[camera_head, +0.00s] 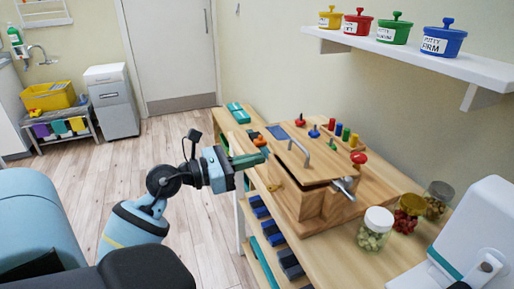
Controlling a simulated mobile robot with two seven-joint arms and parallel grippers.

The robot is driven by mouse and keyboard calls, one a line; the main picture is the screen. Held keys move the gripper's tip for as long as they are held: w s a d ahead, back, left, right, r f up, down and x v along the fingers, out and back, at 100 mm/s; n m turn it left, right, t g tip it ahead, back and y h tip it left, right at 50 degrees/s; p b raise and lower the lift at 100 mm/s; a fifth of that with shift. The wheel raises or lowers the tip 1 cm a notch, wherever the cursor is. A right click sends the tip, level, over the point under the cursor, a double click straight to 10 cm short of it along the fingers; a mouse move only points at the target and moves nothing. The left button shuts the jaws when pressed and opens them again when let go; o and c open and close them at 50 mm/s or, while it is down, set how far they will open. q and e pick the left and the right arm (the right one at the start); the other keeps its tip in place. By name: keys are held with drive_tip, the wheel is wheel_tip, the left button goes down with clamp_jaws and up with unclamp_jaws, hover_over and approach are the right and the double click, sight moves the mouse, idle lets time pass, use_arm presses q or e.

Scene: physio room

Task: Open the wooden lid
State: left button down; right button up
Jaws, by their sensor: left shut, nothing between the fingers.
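The wooden box (311,207) stands on the wooden bench and carries the wooden lid (291,164) on top. The lid has a grey bar handle (299,147). A dark gap shows under the lid's near edge, so it looks slightly raised or loosely seated there; I cannot tell which. A metal latch or lever (345,186) sits on the box's near right side. My left gripper (261,158) is shut and empty, at the left side of the box near the lid's left edge. Whether it touches the lid is unclear. My right gripper is not in view.
Coloured pegs (339,130) and a red knob (358,158) stand at the box's back right. Jars (374,228) and a white device (470,240) occupy the bench's near right. A shelf (420,55) with putty pots hangs above.

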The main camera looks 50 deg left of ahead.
sight(284, 157)
use_arm(q)
drive_tip(key=p+x, duration=0.1)
drive_tip(key=x, duration=0.7)
